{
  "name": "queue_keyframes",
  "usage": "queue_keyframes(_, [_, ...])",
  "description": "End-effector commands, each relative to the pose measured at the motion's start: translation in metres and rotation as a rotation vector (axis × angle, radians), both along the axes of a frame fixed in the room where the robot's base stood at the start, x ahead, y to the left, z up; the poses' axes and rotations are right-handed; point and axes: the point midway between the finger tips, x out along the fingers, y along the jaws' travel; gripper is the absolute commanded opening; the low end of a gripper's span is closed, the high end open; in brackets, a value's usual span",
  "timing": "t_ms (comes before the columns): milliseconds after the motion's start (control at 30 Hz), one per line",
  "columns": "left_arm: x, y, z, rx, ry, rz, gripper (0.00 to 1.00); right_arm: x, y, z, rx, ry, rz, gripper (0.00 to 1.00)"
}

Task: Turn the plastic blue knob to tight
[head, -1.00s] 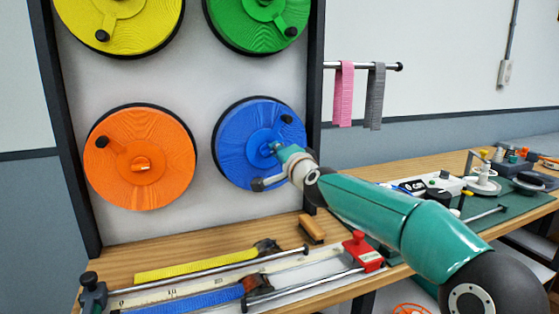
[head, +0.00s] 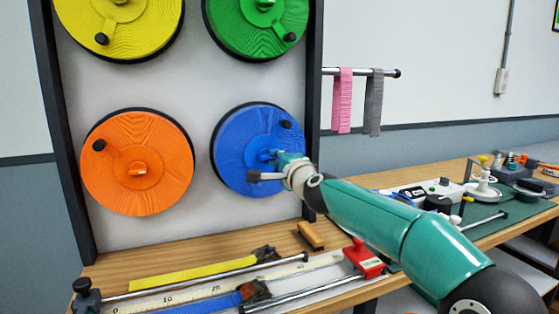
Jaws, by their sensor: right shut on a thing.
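The blue knob (head: 235,152) is a large round disc at the lower right of the upright panel, with a dark peg (head: 286,124) near its upper right edge and a small raised blue grip near its middle. My right gripper (head: 273,155) reaches it from the right and is shut on the small grip at the disc's centre. The fingers and my wrist hide part of that grip and the disc's right side. A grey wrist part sticks out left in front of the disc's lower part. My left gripper is not in view.
Orange (head: 165,185), yellow (head: 150,35) and green (head: 240,35) discs share the panel. Pink (head: 343,105) and grey (head: 374,105) straps hang from a rod at right. Below lie a yellow strap (head: 200,279), metal rods and a red-ended clamp (head: 363,260) on the wooden bench.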

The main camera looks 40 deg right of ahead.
Motion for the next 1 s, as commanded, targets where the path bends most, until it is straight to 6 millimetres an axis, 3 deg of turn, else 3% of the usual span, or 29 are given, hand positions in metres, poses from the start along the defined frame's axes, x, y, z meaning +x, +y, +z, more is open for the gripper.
queue_keyframes(133, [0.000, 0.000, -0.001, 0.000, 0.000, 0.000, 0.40, 0.001, 0.000, -0.007, 0.004, 0.012, 0.002, 0.00])
queue_keyframes(167, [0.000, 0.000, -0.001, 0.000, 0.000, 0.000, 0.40, 0.001, 0.000, -0.007, 0.004, 0.012, 0.002, 0.17])
queue_keyframes(300, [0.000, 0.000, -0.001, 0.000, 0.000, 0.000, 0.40, 0.001, 0.000, -0.006, 0.003, 0.011, 0.001, 0.38])
queue_keyframes(667, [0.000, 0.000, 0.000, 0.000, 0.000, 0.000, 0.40, -0.002, 0.001, -0.002, 0.000, 0.004, 0.001, 0.38])
queue_keyframes(867, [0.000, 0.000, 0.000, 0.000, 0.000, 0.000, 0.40, -0.020, 0.005, -0.001, -0.002, 0.004, 0.001, 0.38])
queue_keyframes(1000, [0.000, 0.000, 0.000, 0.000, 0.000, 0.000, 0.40, -0.044, 0.011, -0.001, -0.001, 0.003, 0.001, 0.38])
